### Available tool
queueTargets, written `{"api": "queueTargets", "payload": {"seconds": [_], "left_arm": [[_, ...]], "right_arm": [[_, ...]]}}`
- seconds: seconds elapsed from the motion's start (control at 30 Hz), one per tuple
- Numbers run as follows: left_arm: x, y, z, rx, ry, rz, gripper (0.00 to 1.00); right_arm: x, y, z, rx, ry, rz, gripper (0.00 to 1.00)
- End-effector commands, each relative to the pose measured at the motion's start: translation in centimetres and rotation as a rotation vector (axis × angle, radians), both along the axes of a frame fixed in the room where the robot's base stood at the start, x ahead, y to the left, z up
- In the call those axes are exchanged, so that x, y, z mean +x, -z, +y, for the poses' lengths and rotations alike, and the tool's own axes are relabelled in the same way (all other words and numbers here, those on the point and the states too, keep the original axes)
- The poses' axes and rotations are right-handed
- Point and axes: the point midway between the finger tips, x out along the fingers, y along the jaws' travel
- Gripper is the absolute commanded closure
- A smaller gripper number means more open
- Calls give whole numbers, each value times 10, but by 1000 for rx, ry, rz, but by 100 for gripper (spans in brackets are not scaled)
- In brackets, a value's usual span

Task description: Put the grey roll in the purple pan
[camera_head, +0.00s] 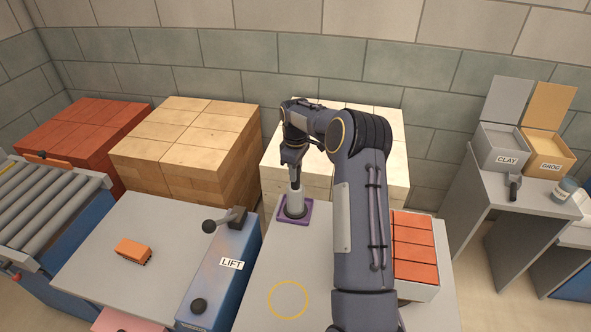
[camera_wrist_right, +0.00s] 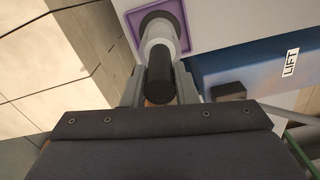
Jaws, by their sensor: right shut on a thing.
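The grey roll (camera_head: 296,203) is a pale upright cylinder with a darker lower end. My right gripper (camera_head: 292,166) is shut on its upper end, and in the right wrist view a dark knob (camera_wrist_right: 160,78) shows between the fingers. The purple pan (camera_head: 304,220) is a flat square tray on the grey table, and its rim shows in the right wrist view (camera_wrist_right: 186,28). The roll's lower end is within the pan's outline; I cannot tell whether it touches the pan's floor. My left gripper is not in view.
A blue LIFT box (camera_head: 222,280) with a lever stands left of the pan. A yellow ring (camera_head: 288,299) marks clear tabletop in front. A box of red bricks (camera_head: 414,250) is at the right, and pale brick stacks (camera_head: 190,140) stand behind.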

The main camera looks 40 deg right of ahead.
Motion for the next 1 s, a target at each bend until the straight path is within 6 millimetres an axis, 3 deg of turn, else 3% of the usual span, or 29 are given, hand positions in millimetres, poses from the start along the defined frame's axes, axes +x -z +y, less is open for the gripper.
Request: {"api": "queueTargets", "payload": {"seconds": [0.17,0.2,0.37,0.77,1.0], "left_arm": [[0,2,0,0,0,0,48],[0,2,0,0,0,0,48],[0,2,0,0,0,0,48],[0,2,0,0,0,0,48],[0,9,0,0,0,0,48]], "right_arm": [[0,2,0,0,0,-1,100],[0,4,0,1,0,0,73],[0,3,0,1,0,0,52],[1,-6,0,-1,0,-3,52],[1,-53,0,-2,0,-5,52]]}}
